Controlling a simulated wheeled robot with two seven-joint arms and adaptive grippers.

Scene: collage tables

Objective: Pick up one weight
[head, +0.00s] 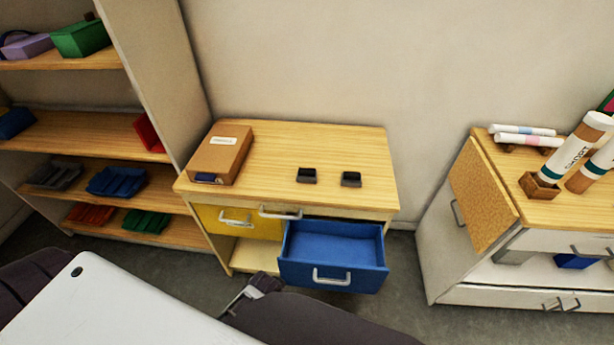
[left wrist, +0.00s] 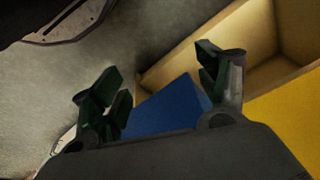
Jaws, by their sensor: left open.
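Two small dark weights stand on the wooden cabinet top, a left weight (head: 306,176) and a right weight (head: 351,180), with a gap between them. My left gripper (left wrist: 160,75) is open and empty in the left wrist view, its two dark fingers spread apart. A blue surface, probably the open blue drawer (head: 333,273), shows between and beyond the fingers. In the head view a small dark part that looks like my left gripper (head: 264,284) is low in front of the cabinet, below and apart from the weights. My right gripper is not in view.
A brown box (head: 220,153) stands on the cabinet top's left side. The blue drawer sticks out empty at the front, beside a yellow drawer (head: 238,221). A shelf with coloured bins (head: 117,182) stands left; a cabinet with rolled tubes (head: 575,150) stands right.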

